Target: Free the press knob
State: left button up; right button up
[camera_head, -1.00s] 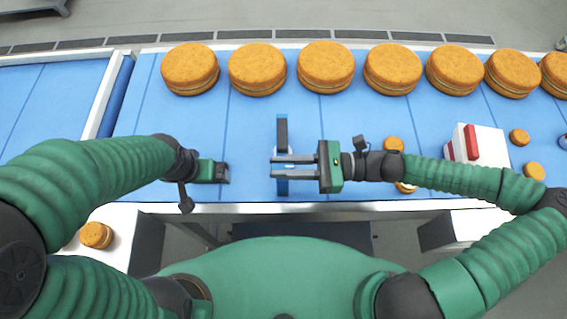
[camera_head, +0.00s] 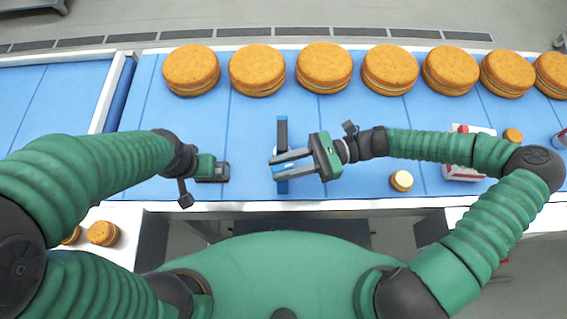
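I cannot pick out a press knob for certain. A red and white block (camera_head: 462,174) stands on the blue belt at the right, partly hidden behind my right forearm. A narrow dark grey and blue bar (camera_head: 282,133) lies on the belt in front of me. My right gripper (camera_head: 274,168) is open, its two fingers apart and tilted, over the lower part of the bar. Whether they touch it I cannot tell. My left gripper (camera_head: 222,172) is over the belt, left of the bar. Its fingers are too foreshortened to read.
Several large filled rounds (camera_head: 325,67) stand in a row along the belt's far side. A small round (camera_head: 401,181) lies below my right forearm, another (camera_head: 513,136) at the right. Small rounds (camera_head: 102,233) sit on a white surface at lower left. The mid-left belt is clear.

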dwell(0.4)
pick_arm(q)
jog(key=shift+s+b+x, duration=0.25)
jog(key=shift+b+x, duration=0.9)
jog(key=shift+b, duration=0.05)
jog(key=shift+f, duration=0.1)
pick_arm(e)
jog(key=v, duration=1.7)
jog(key=shift+o, duration=0.3)
jog(key=shift+w, duration=0.1)
